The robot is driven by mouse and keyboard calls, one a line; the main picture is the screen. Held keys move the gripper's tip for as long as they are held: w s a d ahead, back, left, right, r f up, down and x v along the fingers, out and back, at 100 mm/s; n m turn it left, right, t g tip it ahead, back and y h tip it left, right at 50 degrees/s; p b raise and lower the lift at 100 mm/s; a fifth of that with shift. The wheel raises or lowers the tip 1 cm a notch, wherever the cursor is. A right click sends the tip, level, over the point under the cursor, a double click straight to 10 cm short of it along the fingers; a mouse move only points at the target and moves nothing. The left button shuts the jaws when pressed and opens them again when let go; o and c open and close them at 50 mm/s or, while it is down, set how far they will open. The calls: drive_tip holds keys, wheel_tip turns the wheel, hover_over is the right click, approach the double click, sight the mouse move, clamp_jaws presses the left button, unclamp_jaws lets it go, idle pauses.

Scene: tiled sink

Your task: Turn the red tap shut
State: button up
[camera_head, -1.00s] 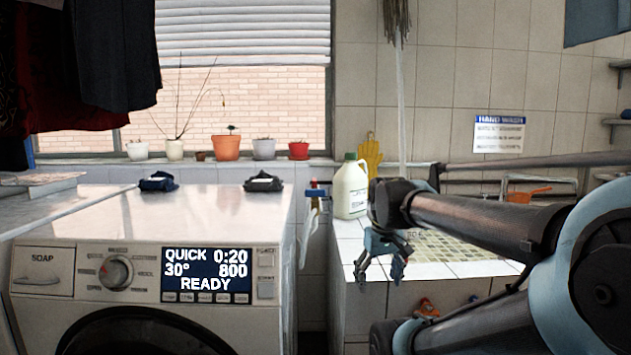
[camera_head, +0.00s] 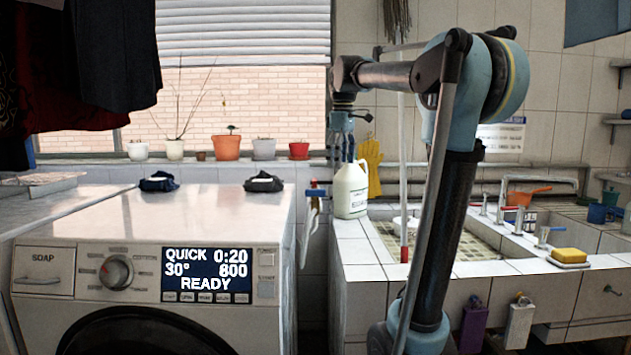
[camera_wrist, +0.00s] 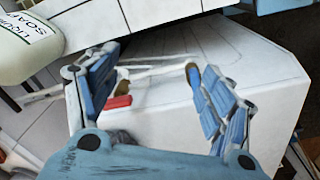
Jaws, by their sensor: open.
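A small wall tap with a red handle (camera_head: 314,183) and a blue part (camera_head: 316,193) sits between the washing machine and the sink, with a pale hose below it. In the wrist view a red piece (camera_wrist: 118,102), likely this handle, shows beside the left finger against the white machine side. Another red-handled tap (camera_head: 510,208) stands at the sink. My gripper (camera_head: 343,156) is open, pointing down above the white soap bottle (camera_head: 351,192), up and right of the wall tap. In the wrist view my gripper (camera_wrist: 152,60) has its fingers apart with nothing held between them.
The washing machine (camera_head: 215,215) fills the left side. Flower pots (camera_head: 226,147) line the windowsill. A yellow glove (camera_head: 371,165) hangs behind the bottle.

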sight(315, 179)
drive_tip(key=w+a+r+n, duration=0.6)
drive_tip(key=w+a+r, duration=0.25)
drive_tip(key=w, duration=0.45)
drive_tip(key=shift+g, duration=0.4)
drive_tip(key=f, duration=1.6)
drive_tip(key=shift+s+f, duration=0.25)
drive_tip(key=shift+f, duration=0.15)
